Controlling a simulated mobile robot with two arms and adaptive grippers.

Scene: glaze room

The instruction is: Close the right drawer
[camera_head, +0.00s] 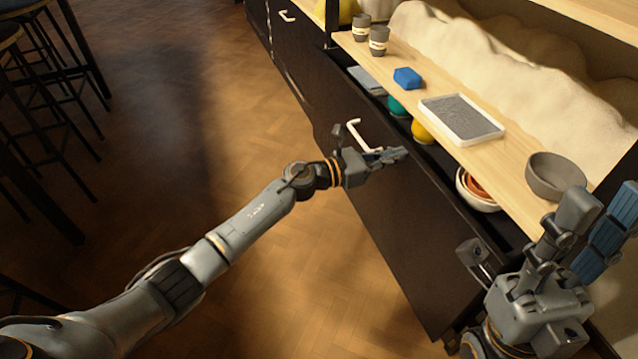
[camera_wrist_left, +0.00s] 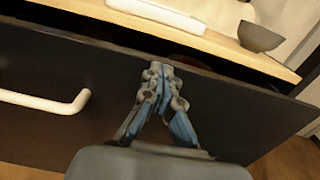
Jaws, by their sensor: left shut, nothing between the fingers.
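The right drawer (camera_head: 400,215) is a dark drawer pulled out from under the wooden counter, with its contents showing in a gap. Its front also fills much of the left wrist view (camera_wrist_left: 240,115). A white bar handle (camera_head: 360,136) is on the front; it shows at left in the wrist view (camera_wrist_left: 50,103). My left gripper (camera_head: 400,154) is shut and empty at the drawer front, to the right of the handle, fingertips near the top edge; I cannot tell whether they touch it. My right gripper (camera_head: 592,222) is open and empty at the lower right, over the counter's near end.
The drawer holds a teal item (camera_head: 397,107), a yellow item (camera_head: 421,132) and nested bowls (camera_head: 476,190). On the counter stand a blue block (camera_head: 407,78), a white-rimmed tray (camera_head: 490,133), a grey bowl (camera_head: 555,172) and dark cups (camera_head: 379,40). Open floor lies left; stools (camera_head: 40,90) stand beyond.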

